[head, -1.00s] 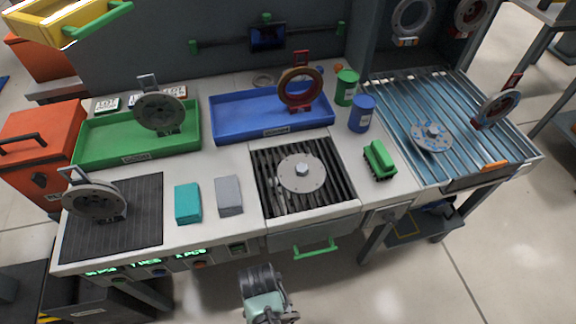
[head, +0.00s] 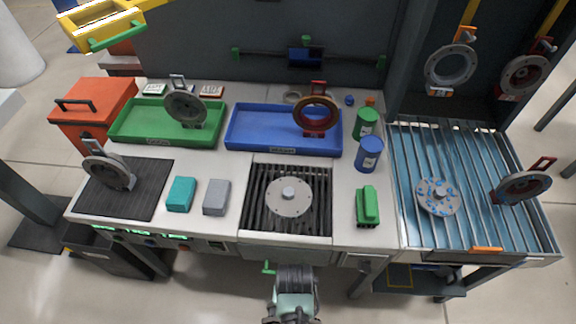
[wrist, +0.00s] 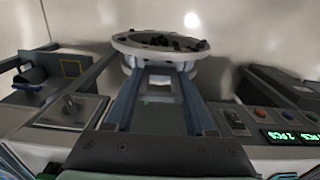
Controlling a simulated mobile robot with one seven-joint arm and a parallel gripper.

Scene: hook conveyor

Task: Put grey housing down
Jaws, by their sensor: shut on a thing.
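In the wrist view, my gripper (wrist: 161,88) is shut on a grey housing (wrist: 160,45), held by a part between the two fingers. Its round pale rim lies beyond the fingertips, with dark bits on its top. In the head view only my arm shows at the bottom, in front of the bench; the held housing cannot be made out there. Similar round parts stand on the black mat (head: 147,203), in the green tray (head: 128,136) and in the blue tray (head: 245,146). A flat grey disc (head: 289,197) lies on the dark slatted grate (head: 255,220).
A teal block (head: 180,194) and a grey block (head: 216,197) stand between mat and grate. A green brush (head: 368,206) and two canisters are right of the grate. The slatted blue table (head: 480,226) holds a blue-spotted disc and a red-handled ring. Two rings hang above it.

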